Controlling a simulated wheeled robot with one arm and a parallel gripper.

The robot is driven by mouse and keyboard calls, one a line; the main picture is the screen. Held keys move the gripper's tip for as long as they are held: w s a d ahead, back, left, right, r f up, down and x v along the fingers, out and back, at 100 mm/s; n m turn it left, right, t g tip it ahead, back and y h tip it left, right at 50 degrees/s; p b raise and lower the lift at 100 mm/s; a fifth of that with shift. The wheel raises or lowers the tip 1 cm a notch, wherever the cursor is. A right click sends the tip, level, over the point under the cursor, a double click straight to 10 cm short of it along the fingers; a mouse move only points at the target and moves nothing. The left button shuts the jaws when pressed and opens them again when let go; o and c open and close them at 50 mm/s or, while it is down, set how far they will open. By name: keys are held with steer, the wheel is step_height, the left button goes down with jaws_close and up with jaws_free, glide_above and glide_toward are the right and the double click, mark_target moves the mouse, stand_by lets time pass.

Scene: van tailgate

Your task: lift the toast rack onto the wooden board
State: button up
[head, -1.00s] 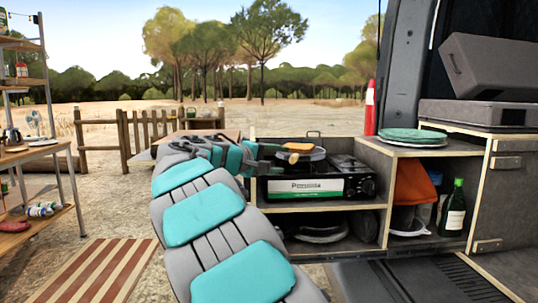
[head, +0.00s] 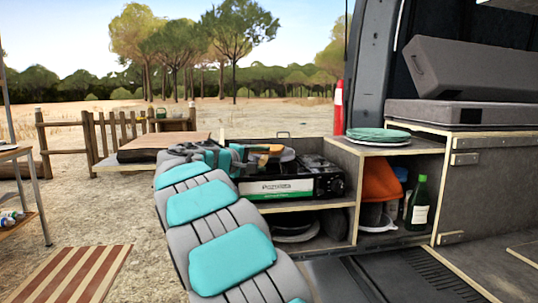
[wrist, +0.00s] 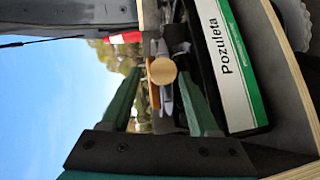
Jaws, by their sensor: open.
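In the wrist view a round wooden handle end (wrist: 162,71) with grey metal behind it faces me, apparently the toast rack's handle. My gripper (wrist: 160,78) is open, its green fingers on either side of that handle with gaps visible. In the head view the toast rack (head: 281,155) seems to be the grey round item on the stove, with an orange-brown piece on it; my gripper (head: 240,152) partly hides it. A brown wooden board (head: 160,142) lies left of the stove, partly behind my arm.
The black stove (head: 290,185), labelled on its front, sits in an open cabinet bay with a side wall to its right. Green plates (head: 378,135) lie on the cabinet top. A bottle (head: 418,203) stands in the lower right bay.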

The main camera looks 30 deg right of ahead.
jaws_close()
stand_by(0.3)
stand_by(0.4)
